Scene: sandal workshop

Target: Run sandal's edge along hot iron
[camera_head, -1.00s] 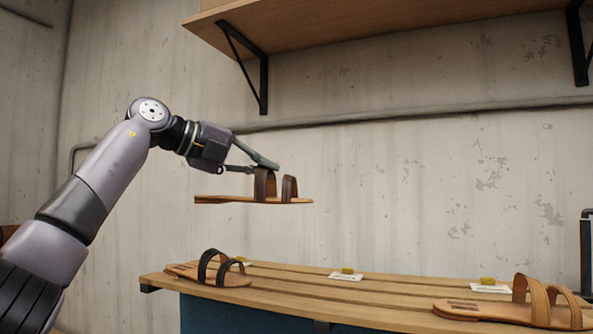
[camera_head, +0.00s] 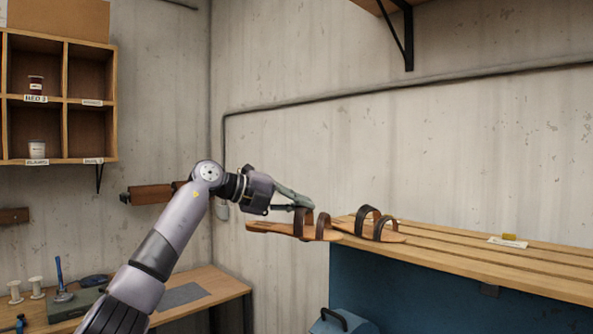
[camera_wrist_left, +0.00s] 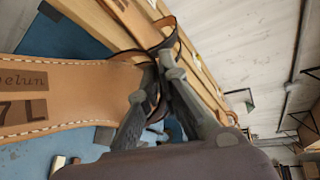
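A tan leather sandal (camera_head: 280,229) with two dark brown straps hangs roughly level in the air, just left of the slatted bench in the head view. My left gripper (camera_head: 304,204) is shut on one of its straps. In the left wrist view the sandal's sole (camera_wrist_left: 65,95) shows white edge stitching and a stamp ending in "7L". The left fingers (camera_wrist_left: 160,85) pinch the dark strap there. My right gripper is out of view. I cannot make out a hot iron for certain; a blue-handled upright tool (camera_head: 60,275) stands on the workbench at lower left.
A second dark-strapped sandal (camera_head: 390,235) lies on the slatted bench (camera_head: 465,248). The wooden workbench (camera_head: 225,283) holds white spools (camera_head: 36,287), a greenish box (camera_head: 75,304) and a grey mat (camera_head: 182,295). A cubby shelf (camera_head: 60,98) hangs above. A blue container (camera_head: 342,322) stands below.

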